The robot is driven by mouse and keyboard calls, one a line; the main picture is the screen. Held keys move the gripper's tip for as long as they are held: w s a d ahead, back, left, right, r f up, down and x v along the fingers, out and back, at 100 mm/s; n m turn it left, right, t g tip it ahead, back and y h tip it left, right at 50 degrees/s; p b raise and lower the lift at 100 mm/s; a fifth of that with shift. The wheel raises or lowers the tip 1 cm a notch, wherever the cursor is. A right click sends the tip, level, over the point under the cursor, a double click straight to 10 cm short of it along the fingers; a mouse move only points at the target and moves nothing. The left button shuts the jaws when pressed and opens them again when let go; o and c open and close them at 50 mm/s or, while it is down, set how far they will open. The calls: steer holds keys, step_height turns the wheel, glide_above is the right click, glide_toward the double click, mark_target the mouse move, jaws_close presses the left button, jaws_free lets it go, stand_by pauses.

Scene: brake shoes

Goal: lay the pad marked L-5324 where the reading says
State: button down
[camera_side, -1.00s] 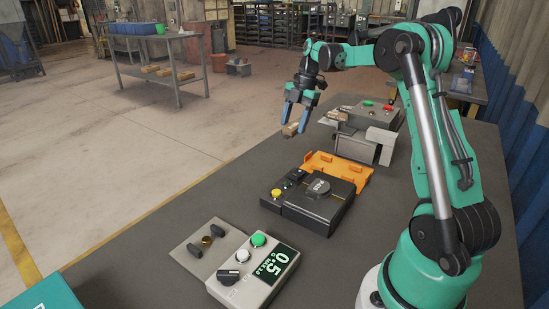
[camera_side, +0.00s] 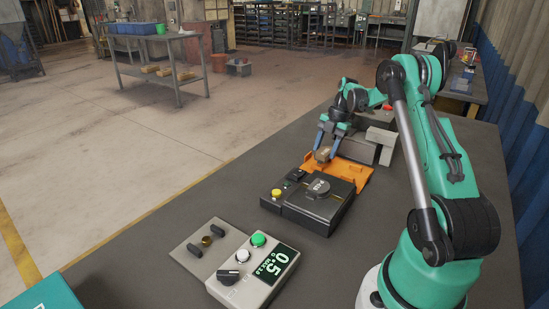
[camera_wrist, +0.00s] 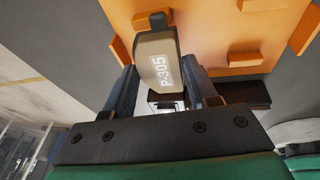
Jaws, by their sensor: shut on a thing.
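My gripper (camera_side: 326,151) is shut on a small tan-grey pad (camera_wrist: 157,62). In the wrist view the pad's face reads P-305; I see no L-5324 marking in any view. The pad is held over the orange tray (camera_side: 353,174), near its far left edge; whether it touches the tray I cannot tell. The tray also shows in the wrist view (camera_wrist: 190,55), with raised tabs. The grey gauge box (camera_side: 250,285) at the front has a dark display (camera_side: 271,262) showing 0.5 in green; its smaller text is hard to read.
A black device (camera_side: 316,205) with a round disc and yellow button (camera_side: 276,193) stands just in front of the tray. Grey metal blocks (camera_side: 355,147) stand behind it. A plate with black posts (camera_side: 195,251) lies beside the gauge box. The bench's left strip is clear.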

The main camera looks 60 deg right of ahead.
steer(key=shift+f, duration=0.35)
steer(key=shift+f, duration=0.35)
stand_by(0.4)
steer(key=shift+c, duration=0.8)
jaws_free()
